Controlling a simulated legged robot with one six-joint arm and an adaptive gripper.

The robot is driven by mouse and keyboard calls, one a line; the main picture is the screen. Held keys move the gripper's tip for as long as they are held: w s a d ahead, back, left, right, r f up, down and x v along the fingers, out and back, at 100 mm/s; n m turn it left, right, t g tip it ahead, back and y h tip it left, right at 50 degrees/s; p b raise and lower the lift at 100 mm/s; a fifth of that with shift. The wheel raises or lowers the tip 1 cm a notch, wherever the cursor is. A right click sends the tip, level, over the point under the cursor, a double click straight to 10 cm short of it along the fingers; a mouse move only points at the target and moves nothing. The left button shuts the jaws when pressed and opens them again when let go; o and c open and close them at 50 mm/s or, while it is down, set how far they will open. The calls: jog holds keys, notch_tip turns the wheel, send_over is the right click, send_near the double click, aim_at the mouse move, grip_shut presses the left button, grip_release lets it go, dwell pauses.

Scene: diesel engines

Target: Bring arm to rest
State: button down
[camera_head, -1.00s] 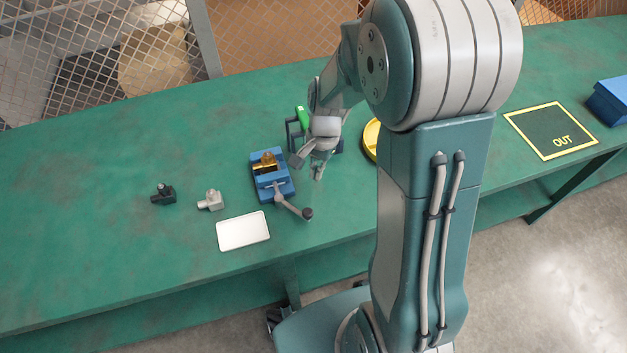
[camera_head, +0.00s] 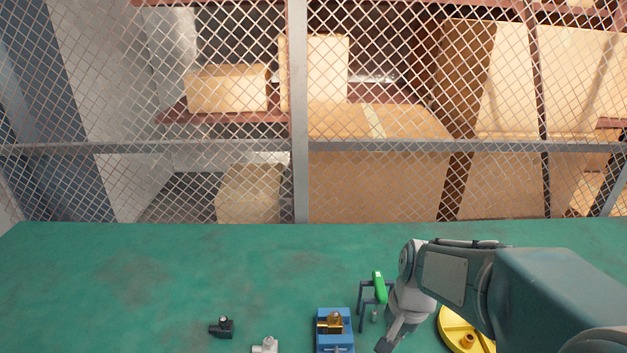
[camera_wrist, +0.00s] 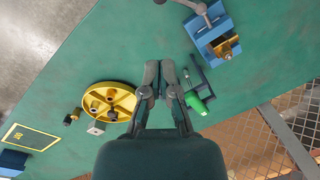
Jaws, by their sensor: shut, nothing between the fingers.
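My gripper (camera_head: 388,340) hangs over the green workbench (camera_head: 120,280), between the blue vise (camera_head: 322,326) and the yellow round tray (camera_head: 449,324). In the wrist view my gripper (camera_wrist: 160,70) has its two fingers close together with nothing held between them. My arm reaches in from the right in the head view, bent at the wrist. The fingertips lie near the bottom edge there, and their height above the bench is hard to tell.
A green-handled tool (camera_head: 379,286) sits in a dark stand beside my gripper. A brass part (camera_head: 335,319) is in the vise. A black fitting (camera_head: 222,327) and a grey fitting (camera_head: 266,345) lie left. A mesh fence (camera_head: 300,180) stands behind the bench.

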jog(key=s+r+n+t+h, duration=0.1)
jog(key=s+r+n+t, duration=0.4)
jog(key=s+r, duration=0.6)
jog(key=shift+s+d+r+n, duration=0.15)
jog(key=shift+s+r+n, duration=0.25)
jog(key=shift+n, duration=0.4)
